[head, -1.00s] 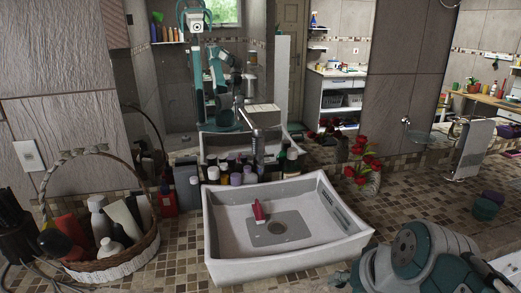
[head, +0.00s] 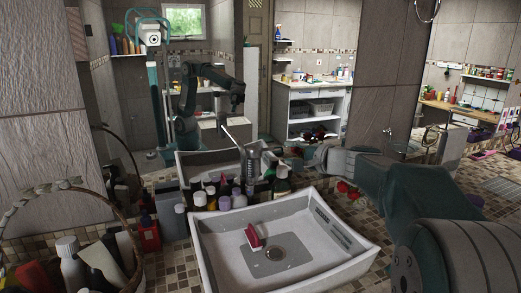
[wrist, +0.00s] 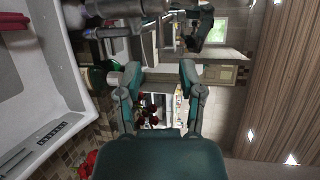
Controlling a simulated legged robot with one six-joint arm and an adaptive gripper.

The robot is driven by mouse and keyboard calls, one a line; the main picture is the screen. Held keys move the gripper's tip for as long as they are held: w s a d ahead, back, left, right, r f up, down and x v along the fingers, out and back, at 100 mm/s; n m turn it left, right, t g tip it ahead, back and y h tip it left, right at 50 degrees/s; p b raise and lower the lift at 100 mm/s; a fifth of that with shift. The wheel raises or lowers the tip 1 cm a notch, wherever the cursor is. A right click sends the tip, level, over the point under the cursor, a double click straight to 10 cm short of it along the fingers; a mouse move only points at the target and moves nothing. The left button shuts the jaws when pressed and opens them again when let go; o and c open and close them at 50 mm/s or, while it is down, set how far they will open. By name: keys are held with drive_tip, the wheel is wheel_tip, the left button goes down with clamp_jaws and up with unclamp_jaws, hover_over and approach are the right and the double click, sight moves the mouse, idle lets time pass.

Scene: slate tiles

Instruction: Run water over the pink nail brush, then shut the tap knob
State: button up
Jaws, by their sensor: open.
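The pink nail brush (head: 254,237) lies in the white basin (head: 345,262), beside the drain; part of it also shows at the left edge of the wrist view (wrist: 12,22). The metal tap (head: 253,162) stands at the back of the basin, with a pale lever-like knob (head: 236,134) at its top. In the wrist view the tap (wrist: 120,10) crosses the upper left. My gripper (head: 290,160) is just right of the tap in the head view. In the wrist view its two fingers (wrist: 160,74) are apart with nothing between them. I cannot make out any running water.
Several bottles (head: 225,200) crowd behind the basin. A wicker basket (head: 130,270) of bottles stands at the left. Red flowers (head: 346,189) are partly hidden behind my arm. A mirror (head: 300,60) rises close behind the counter.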

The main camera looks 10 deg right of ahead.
sight(268, 150)
drive_tip(key=x, duration=0.8)
drive_tip(key=shift+w+f, duration=0.2)
drive_tip(key=shift+w, duration=0.05)
drive_tip(key=shift+w+a, duration=0.25)
drive_tip(key=shift+a, duration=0.05)
drive_tip(key=shift+d, duration=0.15)
drive_tip(key=shift+d, duration=0.1)
drive_tip(key=shift+c, duration=1.3)
clamp_jaws()
